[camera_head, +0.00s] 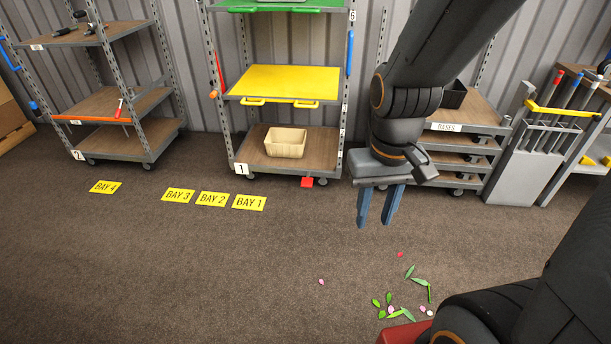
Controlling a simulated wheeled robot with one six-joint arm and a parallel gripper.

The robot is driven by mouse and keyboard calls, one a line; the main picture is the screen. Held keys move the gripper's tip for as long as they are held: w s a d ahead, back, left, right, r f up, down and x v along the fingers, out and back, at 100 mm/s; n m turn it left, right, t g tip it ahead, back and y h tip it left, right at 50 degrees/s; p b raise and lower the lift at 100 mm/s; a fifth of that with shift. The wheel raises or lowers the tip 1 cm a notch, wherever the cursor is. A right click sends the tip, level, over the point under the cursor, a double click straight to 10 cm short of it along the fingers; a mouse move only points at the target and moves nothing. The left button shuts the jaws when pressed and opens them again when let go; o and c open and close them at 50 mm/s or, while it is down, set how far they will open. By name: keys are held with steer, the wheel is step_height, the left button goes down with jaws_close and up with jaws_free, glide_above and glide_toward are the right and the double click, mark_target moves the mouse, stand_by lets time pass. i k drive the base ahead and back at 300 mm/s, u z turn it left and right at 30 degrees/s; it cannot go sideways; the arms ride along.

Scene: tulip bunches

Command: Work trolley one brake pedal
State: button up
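Trolley one (240,135) stands against the back wall and carries a white "1" label (242,169) at its lower left corner. A small red brake pedal (307,182) sticks out low at its front, right of the middle near a caster. I cannot tell whether it is up or down. My gripper (375,224) hangs fingers down to the right of the pedal and nearer to me. Its two blue-grey fingers are apart with nothing between them. It does not touch the trolley.
Trolley one holds a wooden basket (286,142) and a yellow shelf (285,80). Trolley two (110,138) stands left. A "BASES" rack (466,128) stands behind my arm. Yellow bay signs (212,198) lie on the floor. Petals and leaves (405,300) are scattered ahead. The middle floor is clear.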

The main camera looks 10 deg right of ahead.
mark_target(307, 181)
steer(key=k, duration=0.65)
steer(key=z, duration=0.6)
steer(key=i, duration=0.8)
steer(key=z, duration=0.65)
steer(key=i, duration=0.85)
steer(key=u, duration=0.7)
steer(key=i, duration=0.9)
steer(key=u, duration=0.7)
